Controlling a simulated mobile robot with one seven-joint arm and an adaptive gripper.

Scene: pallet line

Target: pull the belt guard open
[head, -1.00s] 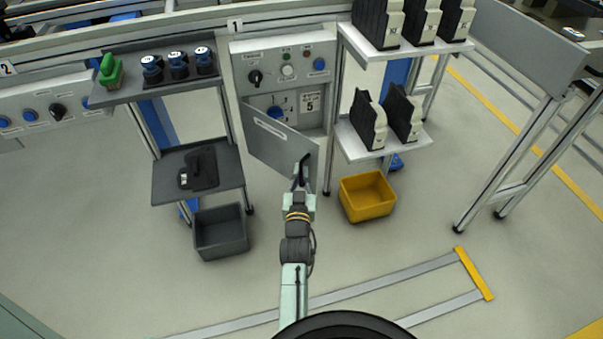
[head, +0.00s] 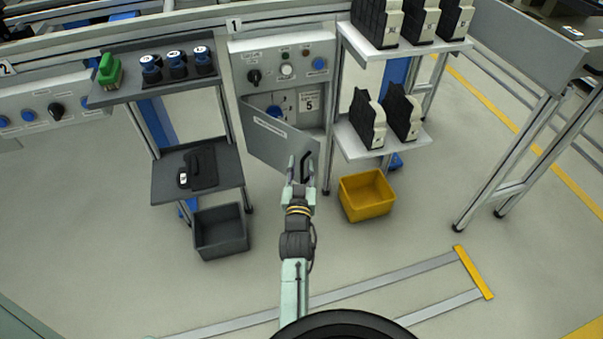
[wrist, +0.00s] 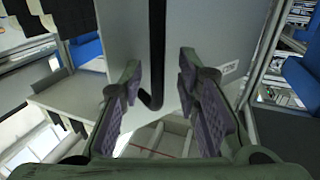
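The belt guard (head: 275,138) is a grey hinged panel with a label strip, standing swung out at an angle from the front of station 1. Its black bar handle (head: 306,166) is near the free edge. In the wrist view the guard (wrist: 195,30) fills the upper middle, and the handle (wrist: 157,50) runs down between the finger pads. My gripper (head: 300,168) is at the handle end of the guard. The wrist view shows my gripper (wrist: 160,95) open, with a gap on both sides of the handle and neither pad touching it.
Behind the guard is a control panel (head: 284,50) with knobs. A dark shelf (head: 165,188) and grey bin (head: 220,232) are on the left. A white shelf (head: 345,140) and yellow bin (head: 366,195) are close on the right. The floor in front is clear.

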